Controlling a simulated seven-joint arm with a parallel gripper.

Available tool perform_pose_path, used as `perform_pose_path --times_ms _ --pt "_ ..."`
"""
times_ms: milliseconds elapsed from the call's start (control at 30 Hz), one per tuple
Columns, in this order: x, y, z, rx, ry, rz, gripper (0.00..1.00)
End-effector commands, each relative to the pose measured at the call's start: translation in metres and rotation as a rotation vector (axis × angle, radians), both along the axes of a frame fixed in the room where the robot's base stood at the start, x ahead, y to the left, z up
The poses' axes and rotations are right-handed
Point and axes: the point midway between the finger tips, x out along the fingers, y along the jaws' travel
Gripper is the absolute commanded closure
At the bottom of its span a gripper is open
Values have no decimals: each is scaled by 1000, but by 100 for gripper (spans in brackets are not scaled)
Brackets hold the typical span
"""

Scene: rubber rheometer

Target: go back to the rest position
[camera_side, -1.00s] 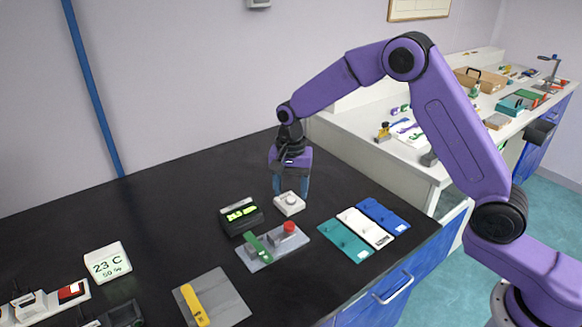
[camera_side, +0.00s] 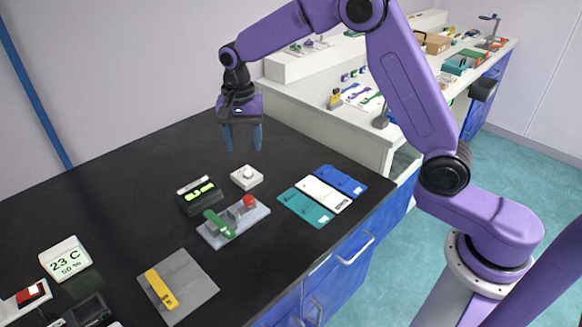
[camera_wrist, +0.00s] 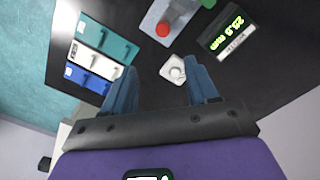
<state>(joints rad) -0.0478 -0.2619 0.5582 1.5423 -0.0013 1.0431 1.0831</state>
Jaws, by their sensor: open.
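My gripper (camera_side: 243,140) is open and empty, with its blue fingers pointing down. It hangs in the air above the black bench, over the small white block with a round knob (camera_side: 247,177). In the wrist view my gripper (camera_wrist: 163,85) shows its two blue fingers spread apart, and the white block (camera_wrist: 174,70) appears between and beyond them. The fingers are apart from the block.
A gauge with a green display (camera_side: 199,194), a grey fixture with green lever and red knob (camera_side: 234,224), and teal, white and blue panels (camera_side: 323,194) stand nearby. A grey plate (camera_side: 190,285) and a 23 C display (camera_side: 66,259) lie nearer. The back of the bench is clear.

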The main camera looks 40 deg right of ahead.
Motion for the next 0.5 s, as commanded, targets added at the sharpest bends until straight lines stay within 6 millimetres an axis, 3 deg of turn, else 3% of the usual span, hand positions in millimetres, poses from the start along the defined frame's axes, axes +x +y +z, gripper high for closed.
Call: perform_pose_path --times_ms 167,500 --pt "-24 8 11 2 -5 141 42" --pt "-116 16 34 5 -12 619 42"
